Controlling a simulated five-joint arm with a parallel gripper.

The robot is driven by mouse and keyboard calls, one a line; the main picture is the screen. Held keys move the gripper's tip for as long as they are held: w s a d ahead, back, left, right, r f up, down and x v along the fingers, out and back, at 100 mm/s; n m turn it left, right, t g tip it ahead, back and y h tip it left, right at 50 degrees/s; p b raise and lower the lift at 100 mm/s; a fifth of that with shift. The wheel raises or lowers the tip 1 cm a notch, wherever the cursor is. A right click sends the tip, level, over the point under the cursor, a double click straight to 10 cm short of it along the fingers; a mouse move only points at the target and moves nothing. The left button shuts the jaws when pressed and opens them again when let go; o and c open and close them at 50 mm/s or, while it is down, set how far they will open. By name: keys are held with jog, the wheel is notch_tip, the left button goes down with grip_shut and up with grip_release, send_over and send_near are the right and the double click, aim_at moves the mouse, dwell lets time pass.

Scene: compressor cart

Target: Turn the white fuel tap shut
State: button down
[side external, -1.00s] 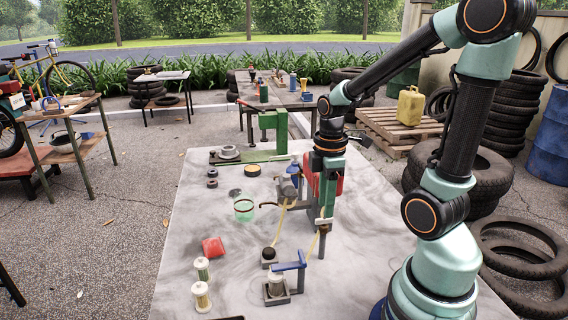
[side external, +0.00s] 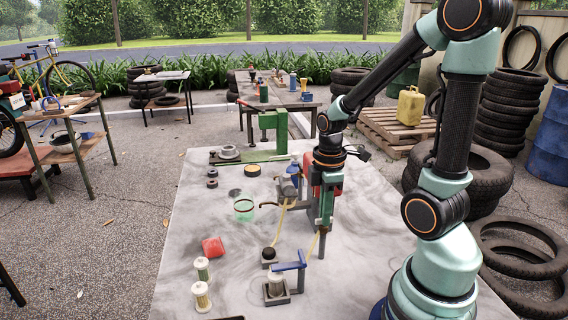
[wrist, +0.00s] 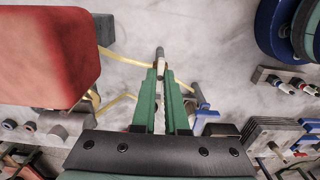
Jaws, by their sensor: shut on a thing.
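In the wrist view, the white fuel tap (wrist: 162,72) shows as a small pale piece between the tips of my gripper (wrist: 159,76). The green fingers are closed on its sides. A grey round part (wrist: 160,55) lies just beyond it. In the side external view my gripper (side external: 324,225) points down at the top of a dark upright post (side external: 322,246). The tap is mostly hidden by the fingers there, and its exact angle cannot be told. A yellow hose (side external: 313,245) runs close to the post.
A red tank (wrist: 45,50) stands close beside my gripper.

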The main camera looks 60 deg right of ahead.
jog(key=m, duration=0.4)
jog(key=shift+m, duration=0.4)
jog(key=m, duration=0.4)
jog(key=shift+m, duration=0.3)
jog(key=m, duration=0.4)
jog(key=shift+m, duration=2.3)
jog(key=c, duration=0.9)
grip_release()
jog(key=shift+c, duration=0.2)
